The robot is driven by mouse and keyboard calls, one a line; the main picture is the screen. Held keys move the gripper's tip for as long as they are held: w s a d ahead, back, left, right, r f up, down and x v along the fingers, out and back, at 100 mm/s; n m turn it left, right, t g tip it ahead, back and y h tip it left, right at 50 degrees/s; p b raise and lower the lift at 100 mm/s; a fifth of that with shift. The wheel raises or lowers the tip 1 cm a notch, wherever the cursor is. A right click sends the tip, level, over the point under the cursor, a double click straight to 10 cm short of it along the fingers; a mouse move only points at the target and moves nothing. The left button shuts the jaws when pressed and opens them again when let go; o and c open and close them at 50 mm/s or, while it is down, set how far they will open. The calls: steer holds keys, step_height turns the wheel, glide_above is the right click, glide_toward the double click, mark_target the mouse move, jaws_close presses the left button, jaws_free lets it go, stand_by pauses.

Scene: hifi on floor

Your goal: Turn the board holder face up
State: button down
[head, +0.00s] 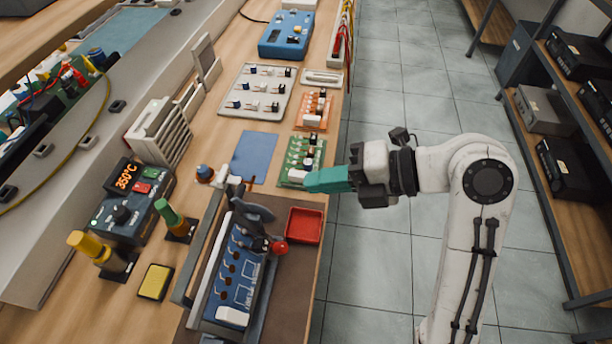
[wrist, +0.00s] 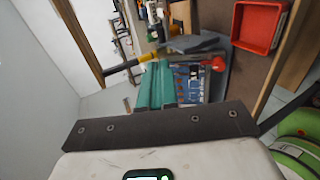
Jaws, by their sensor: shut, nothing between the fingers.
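The board holder (head: 207,255), a metal frame on the bench, carries a blue board (head: 233,272) with a row of brown parts. A dark grey clamp piece and a red knob (head: 279,247) are at its right side. In the wrist view the blue board (wrist: 192,86) and red knob (wrist: 219,64) show beyond my fingers, which partly cover the holder. My gripper (head: 309,180), with teal fingers, is above the bench's right edge, up and right of the holder in the head view and apart from it. It also shows in the wrist view (wrist: 155,72), shut and empty.
A red tray (head: 304,226) stands right of the holder. A green board (head: 301,153) is by my fingertips. A soldering station (head: 124,203), tool stands and a yellow sponge (head: 155,282) are left. A blue mat (head: 253,157) lies behind. Open floor (head: 375,265) lies right of the bench.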

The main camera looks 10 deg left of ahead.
mark_target(244, 191)
steer(key=p+x, duration=0.2)
steer(key=x, duration=1)
steer(key=shift+s+f, duration=0.1)
steer(key=shift+f, duration=0.05)
